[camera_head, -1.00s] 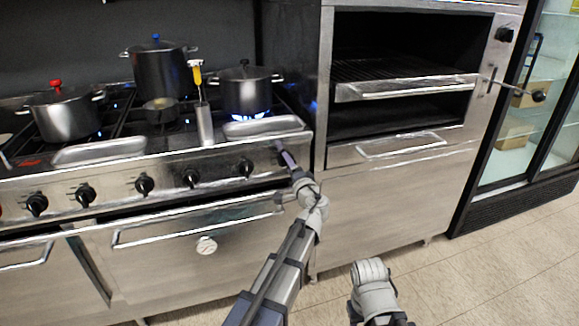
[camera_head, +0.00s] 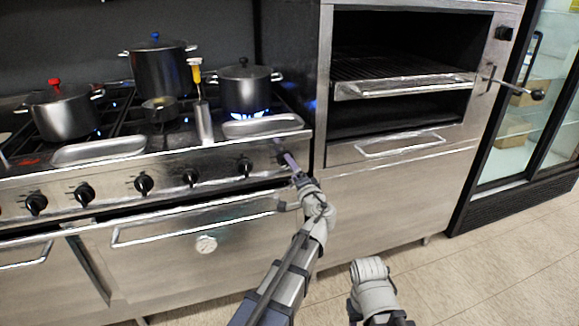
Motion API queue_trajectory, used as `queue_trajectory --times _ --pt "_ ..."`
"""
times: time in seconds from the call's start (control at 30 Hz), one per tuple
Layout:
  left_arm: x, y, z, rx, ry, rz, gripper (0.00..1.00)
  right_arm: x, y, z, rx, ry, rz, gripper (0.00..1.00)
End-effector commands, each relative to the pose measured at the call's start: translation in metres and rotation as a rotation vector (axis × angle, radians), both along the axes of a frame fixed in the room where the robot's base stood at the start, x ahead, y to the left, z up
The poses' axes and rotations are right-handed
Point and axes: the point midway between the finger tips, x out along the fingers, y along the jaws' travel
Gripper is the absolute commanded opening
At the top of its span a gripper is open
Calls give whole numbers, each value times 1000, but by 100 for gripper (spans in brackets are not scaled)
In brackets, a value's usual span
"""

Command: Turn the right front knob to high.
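A row of black knobs runs along the stove's front panel. One clearly visible knob (camera_head: 245,167) is left of my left gripper (camera_head: 287,158). A dark shape at the gripper's tip, near the panel's right end, may be another knob, but it is mostly hidden. My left gripper reaches up to the panel there; its fingers are too small to tell whether they are open or touching anything. A blue flame (camera_head: 249,116) burns under the dark pot (camera_head: 245,92) at right. My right arm shows low in the picture, but its fingertips do not.
A pot with a red knob (camera_head: 63,115) and a taller pot with a blue knob (camera_head: 161,75) stand on the stove. The oven handle (camera_head: 200,222) juts out below the panel. A broiler cabinet (camera_head: 400,180) stands at right; floor is clear at lower right.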

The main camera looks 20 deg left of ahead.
Motion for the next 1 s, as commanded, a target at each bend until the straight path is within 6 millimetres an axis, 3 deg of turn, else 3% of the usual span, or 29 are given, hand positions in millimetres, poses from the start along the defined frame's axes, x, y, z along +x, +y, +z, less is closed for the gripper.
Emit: queue_trajectory --times 0.23,0.73,0.87,1.0 --pt "-27 -17 0 0 0 -1 94 0 0 0 0 0 0 50" --pt "-35 -19 -4 -21 9 12 94 0 0 0 0 0 0 50" --pt "-60 -13 -31 -147 69 81 94 0 0 0 0 0 0 50" --pt "-111 -14 -90 -383 234 206 94 0 0 0 0 0 0 50"
